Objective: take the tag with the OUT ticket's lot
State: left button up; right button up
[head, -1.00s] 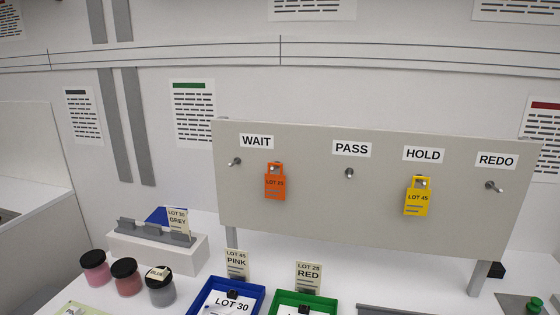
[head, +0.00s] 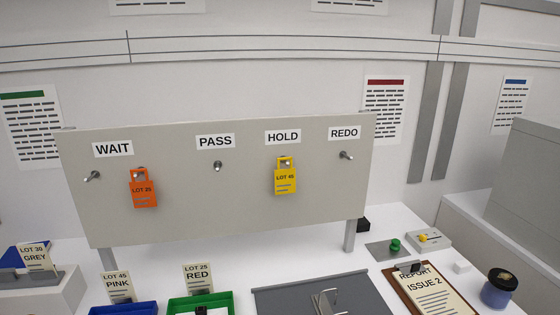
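An orange tag (head: 144,190) reading LOT 25 hangs on the grey board (head: 240,205), from a peg between the WAIT and PASS labels. A yellow tag (head: 285,178) reading LOT 45 hangs below the HOLD label. The pegs at WAIT (head: 92,176), PASS (head: 217,166) and REDO (head: 346,155) are bare. Cards stand below the board: LOT 30 GREY (head: 35,257), LOT 45 PINK (head: 117,287) and LOT 25 RED (head: 198,278). No ticket marked OUT is readable in this view. Neither of my grippers is in view.
A blue tray (head: 125,309) and a green tray (head: 222,296) are cut off below. A dark grey panel (head: 290,293) with a metal piece lies beside them. A clipboard reading REPORT ISSUE 2 (head: 432,290), a dark-lidded blue jar (head: 498,289) and a green knob (head: 395,245) are at right.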

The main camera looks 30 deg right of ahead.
aim_at(142, 194)
jog(key=j, duration=0.4)
jog(key=i+j, duration=0.1)
jog(key=j, duration=0.35)
jog(key=j+z, duration=0.2)
jog(key=z, duration=0.15)
jog(key=j+z, duration=0.2)
jog(key=z, duration=0.2)
jog(key=j+z, duration=0.2)
jog(key=z, duration=0.6)
